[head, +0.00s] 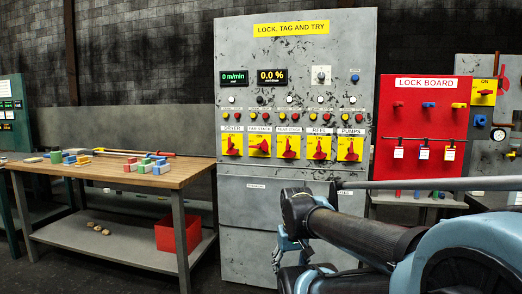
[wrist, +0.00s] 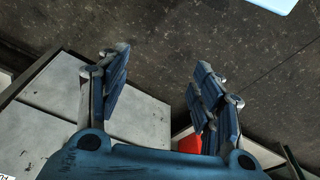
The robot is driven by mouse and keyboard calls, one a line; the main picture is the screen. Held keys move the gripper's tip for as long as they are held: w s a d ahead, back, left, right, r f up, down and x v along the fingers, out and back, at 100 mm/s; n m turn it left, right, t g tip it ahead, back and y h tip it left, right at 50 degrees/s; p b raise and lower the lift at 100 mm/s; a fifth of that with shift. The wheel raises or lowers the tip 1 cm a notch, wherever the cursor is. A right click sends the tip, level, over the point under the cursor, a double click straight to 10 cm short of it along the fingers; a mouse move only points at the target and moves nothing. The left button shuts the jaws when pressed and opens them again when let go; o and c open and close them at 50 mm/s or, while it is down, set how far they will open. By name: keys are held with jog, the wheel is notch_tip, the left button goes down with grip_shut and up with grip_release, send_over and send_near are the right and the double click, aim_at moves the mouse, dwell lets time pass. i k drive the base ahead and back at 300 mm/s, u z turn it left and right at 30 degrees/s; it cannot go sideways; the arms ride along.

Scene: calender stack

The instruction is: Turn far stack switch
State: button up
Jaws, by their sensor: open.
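The grey control cabinet (head: 236,60) stands upright in the middle of the head view, with a row of yellow plates bearing red rotary switches. The second plate from the left carries the far stack switch (head: 259,146); its small label is hard to read. Its red handle looks tilted, while the near stack switch (head: 289,147) beside it and the others look more upright. My gripper is open and empty in the wrist view (wrist: 163,88), its two blue fingers wide apart over the dark floor. It is below and clear of the switches, which the wrist view does not show.
A wooden workbench (head: 110,174) with coloured blocks stands at the left, with a red bin (head: 178,233) on its lower shelf. A red lock board (head: 416,120) is at the right. My arm covers the cabinet's lower right. Open floor lies before the cabinet.

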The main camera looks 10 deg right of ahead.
aim_at(263, 145)
jog(key=k, duration=1.1)
jog(key=u, duration=0.4)
jog(key=i, duration=1.45)
jog(key=u, duration=0.05)
